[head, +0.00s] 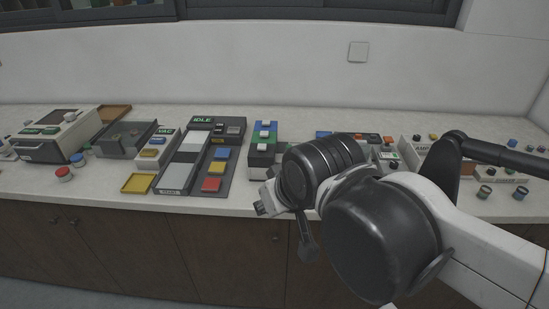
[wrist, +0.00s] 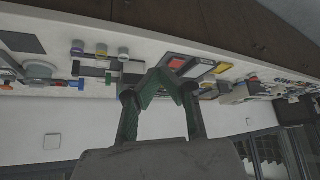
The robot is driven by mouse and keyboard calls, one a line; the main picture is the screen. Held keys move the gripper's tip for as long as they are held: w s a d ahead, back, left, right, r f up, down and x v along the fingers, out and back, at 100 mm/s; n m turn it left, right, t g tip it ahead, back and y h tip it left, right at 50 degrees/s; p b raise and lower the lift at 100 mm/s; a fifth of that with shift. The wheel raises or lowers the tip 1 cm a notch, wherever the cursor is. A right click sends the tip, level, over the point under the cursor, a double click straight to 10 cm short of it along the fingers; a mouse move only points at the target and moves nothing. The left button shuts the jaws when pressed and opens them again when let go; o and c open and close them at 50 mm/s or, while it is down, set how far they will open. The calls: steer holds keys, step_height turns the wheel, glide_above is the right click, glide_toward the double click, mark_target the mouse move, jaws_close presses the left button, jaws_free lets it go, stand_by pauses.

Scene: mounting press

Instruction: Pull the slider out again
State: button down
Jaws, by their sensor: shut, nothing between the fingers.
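A dark grey station with a green "IDLE" display (head: 203,120) stands on the bench left of centre in the head view. I cannot tell how far the strip is pushed in.
Blue, yellow and red blocks (head: 212,184) sit on the station's right side. A yellow tray (head: 137,183) lies to its left, near the front edge. A stack of blue, green and white blocks (head: 264,135) stands right of it. More devices line the bench on both sides.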

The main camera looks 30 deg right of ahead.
steer(key=c, duration=2.5)
jaws_free()
steer(key=shift+o, duration=2.8)
steer(key=shift+w+d+r, duration=0.1)
steer(key=shift+w+r, duration=0.15)
steer(key=shift+r, duration=0.05)
steer(key=o, duration=0.4)
steer(key=w+d+r+n, duration=0.1)
steer(key=w+r, duration=0.1)
steer(key=w, duration=0.1)
steer(key=w+d+r+n+g+p, duration=0.1)
steer(key=w+d, duration=0.1)
steer(key=w, duration=0.1)
steer(key=w+d+r+n+g, duration=0.1)
steer(key=w+r, duration=0.1)
steer(key=w, duration=0.1)
steer(key=shift+w+d+r+h, duration=0.15)
steer(key=shift+w+r+h, duration=0.15)
steer(key=shift+w, duration=0.05)
steer(key=shift+c, duration=0.2)
steer(key=n+g+p, duration=0.3)
steer(key=n+g, duration=0.2)
steer(key=n, duration=0.4)
glide_above(289, 146)
step_height(289, 146, down, 9)
step_height(289, 146, down, 14)
steer(key=shift+r+p, duration=0.15)
steer(key=shift+p, duration=0.2)
